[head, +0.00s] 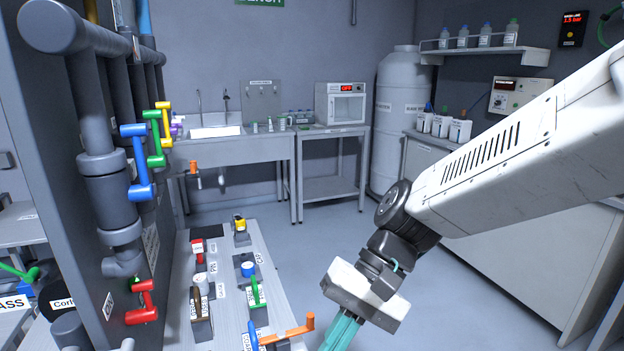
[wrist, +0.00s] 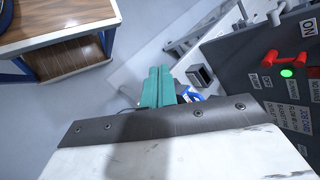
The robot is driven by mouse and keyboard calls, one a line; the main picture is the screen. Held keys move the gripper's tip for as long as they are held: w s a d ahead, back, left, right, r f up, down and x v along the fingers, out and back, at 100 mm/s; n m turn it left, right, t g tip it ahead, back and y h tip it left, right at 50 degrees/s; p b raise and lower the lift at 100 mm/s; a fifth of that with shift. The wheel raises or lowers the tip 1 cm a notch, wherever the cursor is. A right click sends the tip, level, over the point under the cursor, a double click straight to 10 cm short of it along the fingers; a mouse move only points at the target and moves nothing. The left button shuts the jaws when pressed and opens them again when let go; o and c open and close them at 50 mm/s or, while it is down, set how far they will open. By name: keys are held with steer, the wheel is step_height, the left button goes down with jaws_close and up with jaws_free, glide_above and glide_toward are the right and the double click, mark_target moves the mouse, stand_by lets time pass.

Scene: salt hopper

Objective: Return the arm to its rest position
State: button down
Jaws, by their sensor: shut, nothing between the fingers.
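My gripper (head: 343,332) hangs at the lower middle of the head view, at the end of my white arm, pointing down. Its teal fingers are together with nothing between them; the lower ends are cut off by the frame edge. In the wrist view the teal fingers (wrist: 158,86) also show side by side and shut. The gripper is to the right of the low bench (head: 235,302) with the coloured valve handles, and it appears apart from it.
A pipe rack with blue (head: 139,160), green and yellow handles stands at left. A sink (head: 215,130), an oven (head: 341,103) and a white tank (head: 397,115) are at the back. A cabinet (head: 520,255) stands at right. In the wrist view, a wood-topped table (wrist: 60,22) and a dark panel (wrist: 255,70) appear.

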steer(key=s+d+r+t+h, duration=0.1)
steer(key=s+d+t+h, duration=0.1)
steer(key=d, duration=0.5)
steer(key=s+d+r+t+h, duration=0.2)
steer(key=s+d, duration=0.1)
steer(key=d, duration=0.5)
steer(key=s+d+r+t+h, duration=0.2)
steer(key=d, duration=0.6)
steer(key=shift+s+d+h, duration=0.25)
steer(key=shift+s+h, duration=0.05)
steer(key=c, duration=1.6)
jaws_free()
steer(key=shift+d+r, duration=0.1)
steer(key=shift+d, duration=0.05)
steer(key=shift+c, duration=0.2)
